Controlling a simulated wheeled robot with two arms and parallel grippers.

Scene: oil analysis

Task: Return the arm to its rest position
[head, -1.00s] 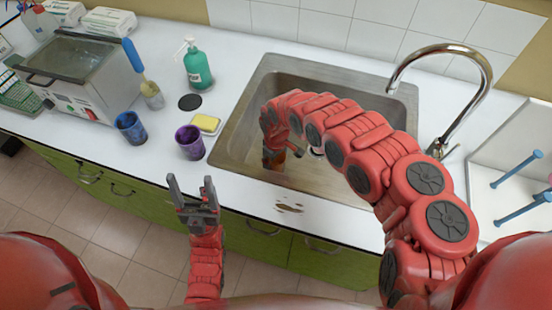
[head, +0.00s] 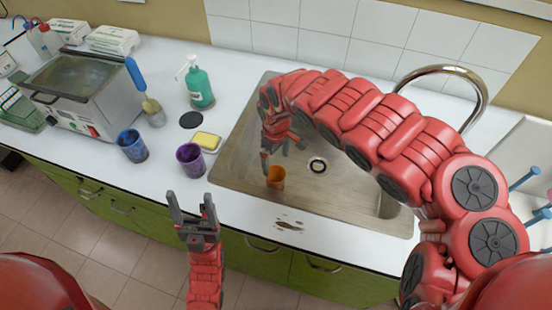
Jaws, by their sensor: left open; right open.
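My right arm reaches from the right over the sink, and its red links arch above the basin. My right gripper (head: 282,158) is open and points down just above an orange cup (head: 276,177). The orange cup stands in the sink (head: 335,205), near its left front part, and no finger appears to close on it. My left gripper (head: 193,212) is open and empty, pointing up in front of the counter edge, below the purple cup (head: 190,160).
A blue cup (head: 132,146), a yellow sponge (head: 206,141), a green soap bottle (head: 199,86) and a brush (head: 151,108) stand left of the sink. A metal bath (head: 85,95) is further left. The faucet (head: 478,90) is behind my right arm.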

